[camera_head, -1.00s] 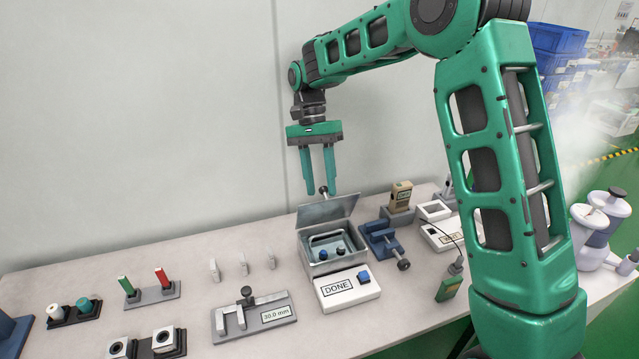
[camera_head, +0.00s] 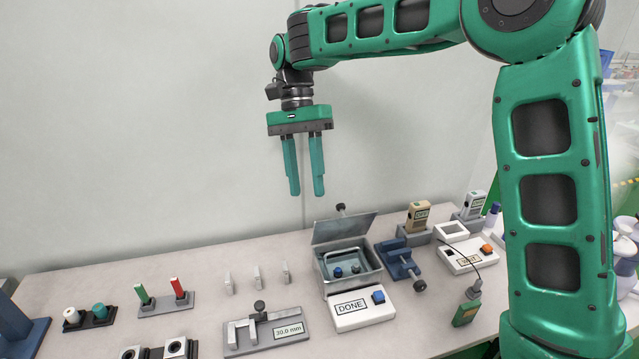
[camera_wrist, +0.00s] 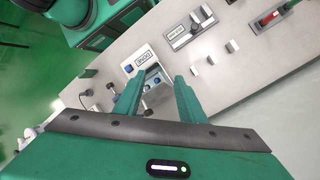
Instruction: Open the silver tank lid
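The silver tank (camera_head: 352,272) is a grey metal box at the middle right of the table, behind the white DONE box. Its lid (camera_head: 345,229) stands raised and tilted back at the rear edge, with a dark knob (camera_head: 341,207) at its top. Inside the tank are a rack-like frame and dark blue round pieces. My gripper (camera_head: 307,194) is open and empty, pointing down, above the table and up and left of the lid, apart from it. In the wrist view the tank (camera_wrist: 157,95) shows partly between the fingers.
A white box marked DONE with a blue button (camera_head: 362,309) stands in front of the tank. A blue vise (camera_head: 398,258) is to its right. A gauge stand marked 30.0 mm (camera_head: 264,332) and several small white blocks (camera_head: 258,276) are to its left.

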